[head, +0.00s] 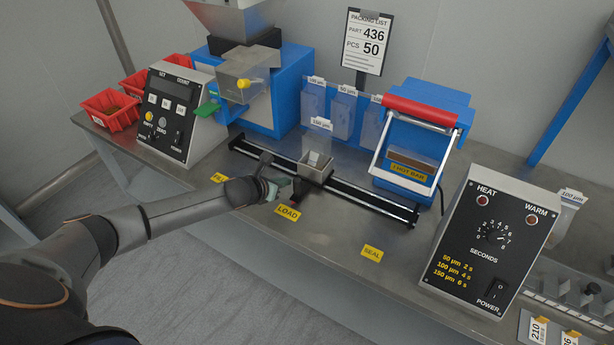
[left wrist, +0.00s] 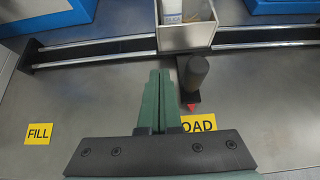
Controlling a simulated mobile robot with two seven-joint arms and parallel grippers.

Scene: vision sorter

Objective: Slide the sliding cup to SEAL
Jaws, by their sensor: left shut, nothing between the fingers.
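The sliding cup (head: 316,166) is a grey, open-topped box on a black double rail (head: 375,199), at the LOAD label (head: 288,211). Its upright black handle (head: 297,190) stands on the front side. In the left wrist view the cup (left wrist: 186,38) is at top centre, with the handle (left wrist: 196,76) below it and a red pointer tip over the LOAD label. My left gripper (head: 283,186) has green fingers, shut and empty, just left of the handle. In the left wrist view the fingertips (left wrist: 160,76) point toward the rail beside the handle. The SEAL label (head: 372,254) lies further right.
The FILL label (left wrist: 38,133) is to the left. A blue sealer with a red-handled bar (head: 420,110) stands behind the rail's right end. A control box with a dial (head: 490,240) stands at front right. The table front around SEAL is clear.

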